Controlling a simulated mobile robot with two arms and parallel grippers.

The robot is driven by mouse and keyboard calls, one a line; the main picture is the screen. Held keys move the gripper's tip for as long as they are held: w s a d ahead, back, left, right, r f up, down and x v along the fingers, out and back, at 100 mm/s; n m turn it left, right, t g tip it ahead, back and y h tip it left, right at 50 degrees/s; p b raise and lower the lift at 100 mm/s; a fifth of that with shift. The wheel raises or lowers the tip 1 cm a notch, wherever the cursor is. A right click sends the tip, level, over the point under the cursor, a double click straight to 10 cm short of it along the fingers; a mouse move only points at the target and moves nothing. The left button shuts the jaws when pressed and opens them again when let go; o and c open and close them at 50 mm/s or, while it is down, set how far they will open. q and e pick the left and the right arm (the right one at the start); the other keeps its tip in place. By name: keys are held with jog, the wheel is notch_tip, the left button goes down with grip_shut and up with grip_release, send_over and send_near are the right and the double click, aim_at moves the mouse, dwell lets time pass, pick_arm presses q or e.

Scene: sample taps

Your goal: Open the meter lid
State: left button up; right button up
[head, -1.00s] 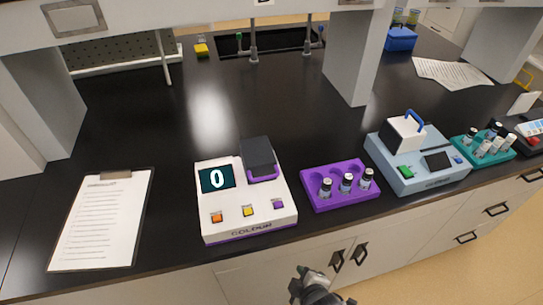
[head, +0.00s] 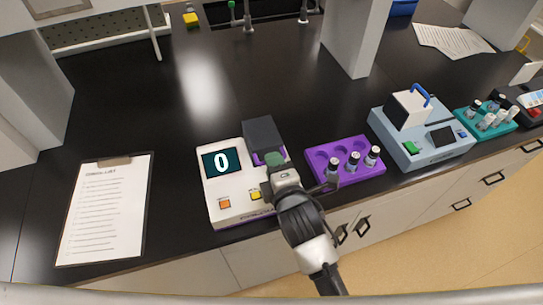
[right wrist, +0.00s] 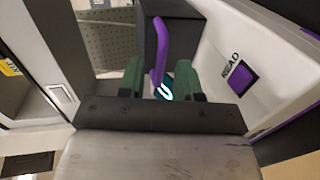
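The white meter (head: 222,195) stands on the black bench and its screen reads 0. Its dark grey lid (head: 262,132) sits at the back right of its top and looks closed. The lid's purple tab (right wrist: 159,45) shows in the right wrist view, in front of the dark lid (right wrist: 185,38). My right gripper (head: 273,161) reaches over the meter's right side to the lid's front. In the right wrist view, its green fingers (right wrist: 158,75) are apart, one on each side of the tab, with gaps visible. The gripper partly hides the lid's front and buttons. My left gripper is out of view.
A purple vial rack (head: 318,175) stands close to the right of the meter and my right arm. A blue-grey device (head: 437,155) and a teal rack (head: 470,125) are farther right. A clipboard (head: 105,215) lies left. The bench behind the meter is clear.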

jog(key=shift+x, duration=1.15)
grip_shut()
